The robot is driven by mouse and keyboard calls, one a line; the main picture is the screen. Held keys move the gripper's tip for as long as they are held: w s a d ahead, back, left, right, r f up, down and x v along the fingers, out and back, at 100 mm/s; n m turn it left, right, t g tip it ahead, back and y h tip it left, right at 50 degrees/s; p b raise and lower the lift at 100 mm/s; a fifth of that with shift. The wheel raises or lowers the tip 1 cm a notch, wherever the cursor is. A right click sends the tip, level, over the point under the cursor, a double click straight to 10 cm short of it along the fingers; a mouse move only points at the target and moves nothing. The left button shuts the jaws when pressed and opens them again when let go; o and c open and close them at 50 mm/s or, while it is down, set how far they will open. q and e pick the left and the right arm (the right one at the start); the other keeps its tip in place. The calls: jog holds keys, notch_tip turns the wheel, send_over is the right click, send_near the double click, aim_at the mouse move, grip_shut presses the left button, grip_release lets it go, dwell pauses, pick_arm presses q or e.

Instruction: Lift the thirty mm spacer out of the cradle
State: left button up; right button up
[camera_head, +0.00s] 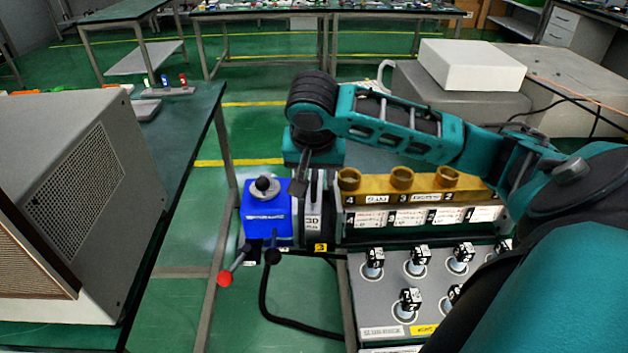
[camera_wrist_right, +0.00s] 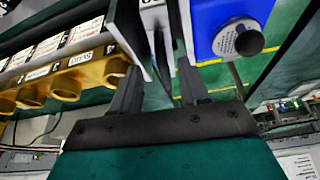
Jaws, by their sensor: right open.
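The spacer (camera_head: 313,222), a grey upright block with a white label that looks like "30", stands between a blue block and the brass rail. It also shows in the wrist view (camera_wrist_right: 159,45) as a pale and dark slab. The cradle around it is mostly hidden; I cannot tell its edges from the spacer's. My right gripper (camera_head: 311,183) points down at the top of the spacer. In the wrist view its two fingers (camera_wrist_right: 157,88) are apart, one on each side of the slab. I cannot tell whether they touch it. My left gripper is not in view.
The blue block (camera_head: 266,215) with a round knob stands close left of the spacer, with a red-ball lever (camera_head: 225,279) below. The brass rail (camera_head: 425,188) with round cups is close right. A control panel (camera_head: 380,315) lies in front. A grey cabinet (camera_head: 90,180) stands at left.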

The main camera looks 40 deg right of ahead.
aim_at(315, 198)
jog(key=x, duration=0.3)
jog(key=b+x, duration=0.1)
jog(key=x, duration=0.2)
jog(key=shift+w+d+f, duration=0.1)
jog(key=shift+w, duration=0.2)
jog(key=shift+c, duration=0.2)
grip_shut()
dwell(1.0)
